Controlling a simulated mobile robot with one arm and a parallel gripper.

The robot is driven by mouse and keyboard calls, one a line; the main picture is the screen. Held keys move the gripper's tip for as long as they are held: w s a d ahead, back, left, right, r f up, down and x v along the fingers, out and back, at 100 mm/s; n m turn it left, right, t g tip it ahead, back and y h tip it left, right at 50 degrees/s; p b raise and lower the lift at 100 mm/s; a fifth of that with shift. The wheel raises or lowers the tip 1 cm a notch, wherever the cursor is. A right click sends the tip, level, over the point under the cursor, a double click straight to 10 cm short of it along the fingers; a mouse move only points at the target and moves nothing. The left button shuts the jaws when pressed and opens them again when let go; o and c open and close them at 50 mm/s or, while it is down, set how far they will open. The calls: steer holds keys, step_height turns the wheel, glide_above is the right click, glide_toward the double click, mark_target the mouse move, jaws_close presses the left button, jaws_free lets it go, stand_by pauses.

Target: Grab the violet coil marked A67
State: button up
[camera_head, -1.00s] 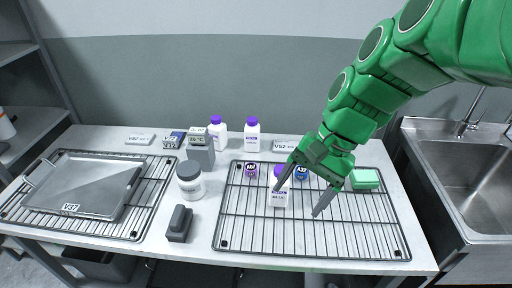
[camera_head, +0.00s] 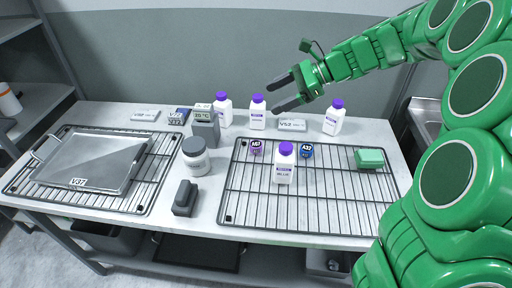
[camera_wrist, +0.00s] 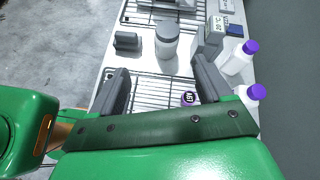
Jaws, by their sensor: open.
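The violet coil marked A67 (camera_head: 256,148) sits on the right wire rack (camera_head: 240,208), near its back left corner. In the wrist view the violet coil (camera_wrist: 188,98) shows low between my fingers, near the right one. A blue coil marked A37 (camera_head: 307,151) sits to its right on the same rack. My gripper (camera_head: 270,98) is open and empty, above the back of the table, behind and higher than the violet coil. It points left in the head view. Its fingers also frame the wrist view (camera_wrist: 158,65).
A white bottle with a violet cap (camera_head: 285,165) stands on the rack right of the violet coil. More such bottles (camera_head: 258,116) stand behind. A grey-lidded jar (camera_head: 196,158) and grey display box (camera_head: 206,130) stand to the left. A green block (camera_head: 369,158) lies at the rack's right.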

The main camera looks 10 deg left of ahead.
mark_target(258, 144)
steer(key=w+d+f+m+t+y, duration=0.15)
steer(key=w+m, duration=0.25)
steer(key=w, duration=0.5)
steer(key=shift+y, duration=0.25)
step_height(258, 144, down, 22)
steer(key=shift+f, duration=0.1)
steer(key=shift+x, duration=3.9)
steer(key=c, duration=1.1)
